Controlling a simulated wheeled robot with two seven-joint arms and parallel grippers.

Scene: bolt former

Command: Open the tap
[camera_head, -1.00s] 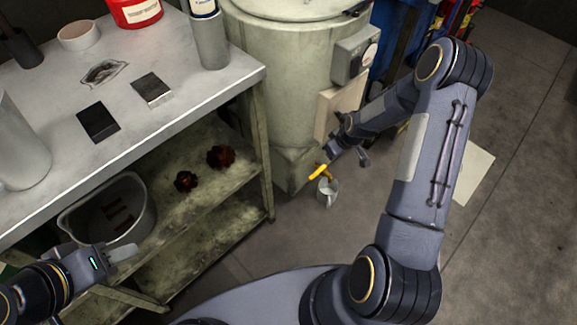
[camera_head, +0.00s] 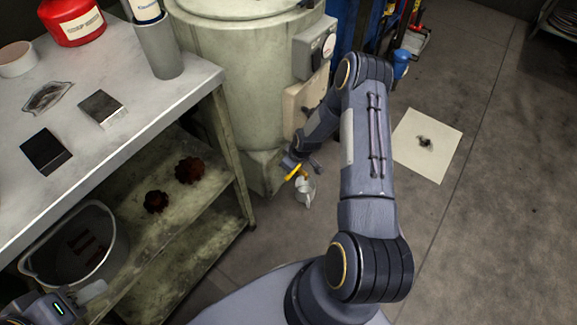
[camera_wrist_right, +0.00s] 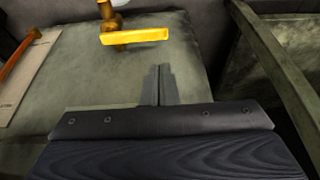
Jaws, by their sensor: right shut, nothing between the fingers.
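In the right wrist view the handle (camera_wrist_right: 135,37) is a flat yellow bar lying crosswise on a brass tap body (camera_wrist_right: 112,20). My right gripper (camera_wrist_right: 163,70) is shut and empty; its fingertips point toward the tap, just below and right of the handle in that view, with a gap in the picture. In the head view its fingers are hard to make out by the handle. My left gripper (camera_head: 94,291) is at the lower left, beside the bucket, far from the tap.
A metal workbench (camera_head: 150,110) with a lower shelf stands left of the tank. A grey bucket (camera_head: 105,250) and two rusty parts (camera_head: 188,171) are on the shelf. A switch box (camera_head: 313,47) is on the tank. Open floor lies to the right, with a stained sheet (camera_head: 445,140).

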